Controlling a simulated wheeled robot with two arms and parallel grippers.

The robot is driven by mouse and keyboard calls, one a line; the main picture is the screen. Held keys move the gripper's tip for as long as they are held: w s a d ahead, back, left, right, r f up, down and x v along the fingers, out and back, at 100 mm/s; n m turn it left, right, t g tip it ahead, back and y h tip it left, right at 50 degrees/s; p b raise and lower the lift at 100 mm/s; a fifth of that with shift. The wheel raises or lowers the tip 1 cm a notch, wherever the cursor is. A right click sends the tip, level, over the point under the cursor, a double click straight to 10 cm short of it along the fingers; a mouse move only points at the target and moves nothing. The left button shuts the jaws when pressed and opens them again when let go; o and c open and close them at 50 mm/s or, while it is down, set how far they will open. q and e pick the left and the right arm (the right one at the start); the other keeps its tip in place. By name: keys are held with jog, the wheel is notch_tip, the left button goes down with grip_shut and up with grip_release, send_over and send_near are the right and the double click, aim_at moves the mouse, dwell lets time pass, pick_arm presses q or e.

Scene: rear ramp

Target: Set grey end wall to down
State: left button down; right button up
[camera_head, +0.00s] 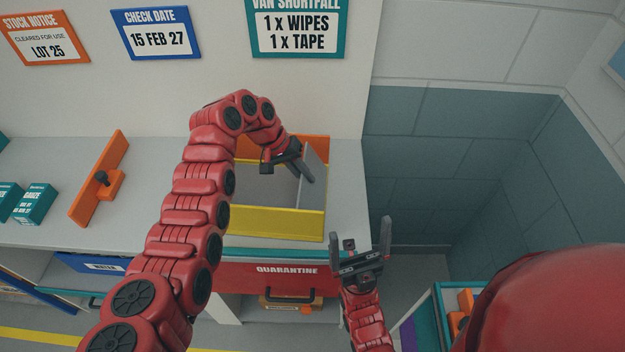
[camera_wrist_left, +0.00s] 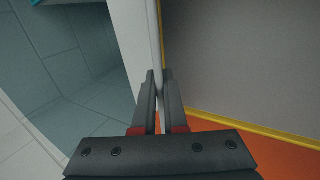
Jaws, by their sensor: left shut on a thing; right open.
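The box on the counter has a yellow front wall (camera_head: 275,222), an orange back wall (camera_head: 313,143) and a grey floor (camera_head: 265,188). The grey end wall (camera_head: 316,178) stands up at its right end. My left gripper (camera_head: 298,168) reaches over the box from above and is shut on the top edge of this wall. In the left wrist view, the wall's pale edge (camera_wrist_left: 153,45) runs between the closed fingers (camera_wrist_left: 157,95). My arm hides the box's left end. My right gripper (camera_head: 361,245) is open and empty, in front of the counter and right of the box.
A red quarantine drawer (camera_head: 285,280) is below the box. The counter (camera_head: 350,190) is clear right of the box. A crate (camera_head: 455,300) stands at lower right.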

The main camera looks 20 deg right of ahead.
pick_arm(q)
jog(key=shift+w+a+f+h+b, duration=0.25)
jog(key=shift+a+f+h+b, duration=0.05)
jog(key=shift+a+h+b, duration=0.3)
jog(key=shift+g, duration=0.3)
jog(key=c, duration=1)
grip_release()
jog(key=shift+o, duration=0.2)
jog(key=shift+w+a+r, duration=0.1)
jog(key=shift+a+r, duration=0.05)
jog(key=shift+r, duration=0.15)
jog(key=b+v, duration=0.1)
jog(key=v, duration=1.5)
jog(key=shift+a+r+b, duration=0.25)
jog(key=shift+a+b, duration=0.05)
jog(key=shift+b, duration=0.1)
